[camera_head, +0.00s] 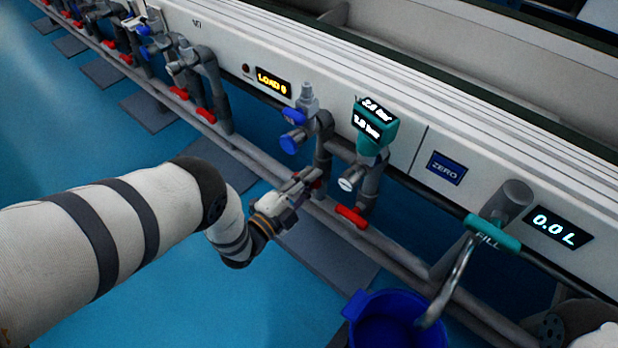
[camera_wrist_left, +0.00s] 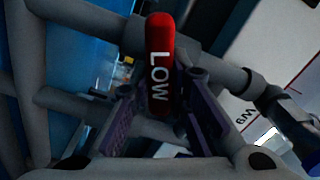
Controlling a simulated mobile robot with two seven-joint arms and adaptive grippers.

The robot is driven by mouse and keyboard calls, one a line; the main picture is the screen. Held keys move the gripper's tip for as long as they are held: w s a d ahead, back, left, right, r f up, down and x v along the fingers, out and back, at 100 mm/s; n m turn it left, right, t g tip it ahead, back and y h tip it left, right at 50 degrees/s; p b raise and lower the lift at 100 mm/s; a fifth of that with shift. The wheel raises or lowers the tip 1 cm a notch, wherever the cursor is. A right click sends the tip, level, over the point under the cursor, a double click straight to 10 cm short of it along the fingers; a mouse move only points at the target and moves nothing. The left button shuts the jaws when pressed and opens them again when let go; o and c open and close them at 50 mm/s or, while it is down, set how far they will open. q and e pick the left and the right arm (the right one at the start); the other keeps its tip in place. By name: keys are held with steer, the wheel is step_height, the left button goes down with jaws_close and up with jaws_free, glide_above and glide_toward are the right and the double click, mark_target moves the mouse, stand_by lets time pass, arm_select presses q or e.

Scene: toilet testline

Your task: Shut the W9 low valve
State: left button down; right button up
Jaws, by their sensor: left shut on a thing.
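The red lever handle marked LOW (camera_wrist_left: 160,65) stands between my left gripper's purple-padded fingers in the left wrist view. A W9 label (camera_wrist_left: 241,118) shows on the white panel beside it. My left gripper (camera_head: 302,183) is shut on this handle, at the pipe rail below the grey valve body with the blue knob (camera_head: 290,143). In the head view the gripper mostly hides the handle.
Another red lever (camera_head: 351,217) sits close to the right, below a green pressure gauge (camera_head: 372,128). A blue bucket (camera_head: 362,322) stands under the FILL spout (camera_head: 463,262). More valves with red levers (camera_head: 206,115) line the rail to the left.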

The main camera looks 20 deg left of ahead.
arm_select(q)
steer(key=shift+s+a+f+m, duration=0.1)
steer(key=shift+f+m, duration=0.05)
steer(key=shift+m, duration=0.95)
steer(key=shift+f+m, duration=0.15)
steer(key=shift+m, duration=0.95)
steer(key=c, duration=1.5)
jaws_free()
steer(key=v, duration=1.2)
steer(key=shift+r, duration=0.1)
